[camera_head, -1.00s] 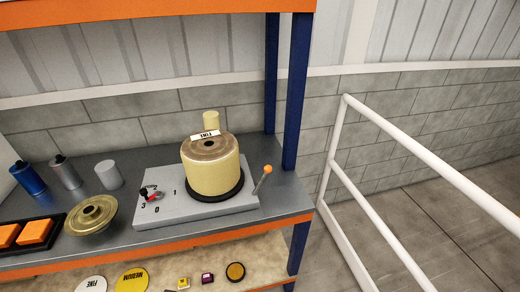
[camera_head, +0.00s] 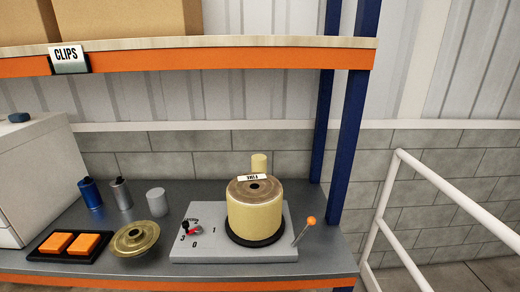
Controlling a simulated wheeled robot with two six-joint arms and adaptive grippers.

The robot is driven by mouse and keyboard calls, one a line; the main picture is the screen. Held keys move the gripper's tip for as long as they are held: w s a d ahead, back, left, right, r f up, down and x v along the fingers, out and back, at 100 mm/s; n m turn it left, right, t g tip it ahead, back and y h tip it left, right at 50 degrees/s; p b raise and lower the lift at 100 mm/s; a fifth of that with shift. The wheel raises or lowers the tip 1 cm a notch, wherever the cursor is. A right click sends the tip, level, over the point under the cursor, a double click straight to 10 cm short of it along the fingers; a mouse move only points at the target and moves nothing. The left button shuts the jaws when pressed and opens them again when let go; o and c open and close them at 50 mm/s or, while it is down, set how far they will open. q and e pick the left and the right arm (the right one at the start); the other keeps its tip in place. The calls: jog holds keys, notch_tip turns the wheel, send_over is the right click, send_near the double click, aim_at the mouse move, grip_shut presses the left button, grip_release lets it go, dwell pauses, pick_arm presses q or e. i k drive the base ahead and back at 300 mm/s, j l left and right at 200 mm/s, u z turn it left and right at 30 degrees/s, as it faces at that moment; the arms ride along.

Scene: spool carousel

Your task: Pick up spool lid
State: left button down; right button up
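A round brass-coloured flanged disc (camera_head: 135,238), which looks like the spool lid, lies on the grey bench top, left of the grey machine. The machine (camera_head: 190,254) carries a large cream spool (camera_head: 254,217) on a black round base. The spool has a brownish top with a centre hole and a small white label. Neither of my grippers shows in the view.
An orange-knobbed lever (camera_head: 310,222) stands at the machine's right side. A black tray (camera_head: 88,256) with orange blocks lies left of the disc. Blue (camera_head: 91,194), grey (camera_head: 121,194) and pale (camera_head: 157,202) cylinders stand behind. A shelf (camera_head: 210,61) crosses above the bench; a white railing (camera_head: 440,195) is at right.

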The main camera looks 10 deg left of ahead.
aim_at(122, 245)
jog(key=j+u, duration=0.1)
jog(key=u, duration=1.4)
jog(key=i+j, duration=0.25)
jog(key=j, duration=0.15)
jog(key=i+j, duration=0.2)
jog(key=j, duration=0.2)
jog(key=i+j, duration=0.5)
jog(key=j, duration=0.25)
